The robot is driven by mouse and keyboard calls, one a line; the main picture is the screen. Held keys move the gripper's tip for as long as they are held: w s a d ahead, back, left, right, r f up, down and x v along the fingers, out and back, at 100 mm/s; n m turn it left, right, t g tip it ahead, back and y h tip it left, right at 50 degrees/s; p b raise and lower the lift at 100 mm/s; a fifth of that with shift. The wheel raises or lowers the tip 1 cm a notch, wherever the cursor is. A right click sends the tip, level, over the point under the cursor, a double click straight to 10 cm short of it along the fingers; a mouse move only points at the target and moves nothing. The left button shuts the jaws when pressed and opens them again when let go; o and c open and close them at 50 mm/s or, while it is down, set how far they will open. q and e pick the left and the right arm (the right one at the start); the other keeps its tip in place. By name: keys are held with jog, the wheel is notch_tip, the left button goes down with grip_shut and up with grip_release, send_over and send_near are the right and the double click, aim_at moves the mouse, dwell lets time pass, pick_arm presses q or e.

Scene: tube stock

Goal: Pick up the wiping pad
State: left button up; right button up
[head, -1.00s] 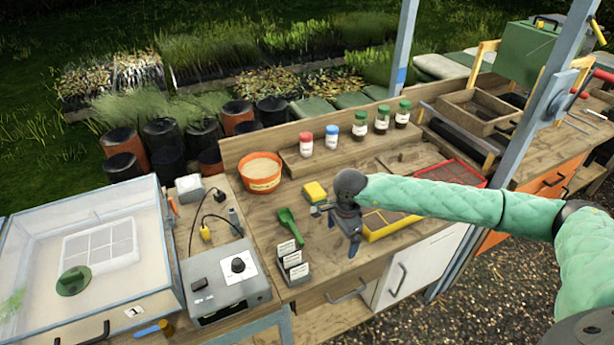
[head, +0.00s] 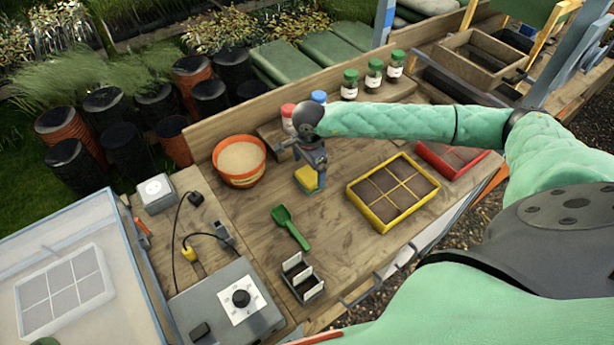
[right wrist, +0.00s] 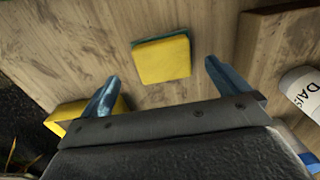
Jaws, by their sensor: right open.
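The wiping pad (head: 307,179) is yellow with a green layer and lies on the wooden bench, partly hidden by my right gripper in the head view. In the right wrist view the pad (right wrist: 163,60) lies flat, a little beyond the fingertips and between their lines. My right gripper (right wrist: 160,78) is open and empty, its two blue fingers wide apart. In the head view my right gripper (head: 308,181) hangs over the pad with fingers pointing down. My left gripper is not in view.
An orange pot (head: 239,180) stands left of the pad, and red- and blue-capped bottles stand behind. A green scoop (head: 290,228) and black label holder (head: 302,281) lie in front. A yellow-framed tray (head: 392,192) is to the right. Bare bench surrounds the pad.

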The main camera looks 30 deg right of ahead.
aim_at(309, 175)
jog(key=f, duration=0.4)
jog(key=shift+w+d+f, duration=0.15)
jog(key=shift+w+f, duration=0.15)
jog(key=shift+s+f, duration=0.1)
jog(key=shift+f, duration=0.35)
jog(key=c, duration=0.9)
jog(key=shift+r, duration=0.1)
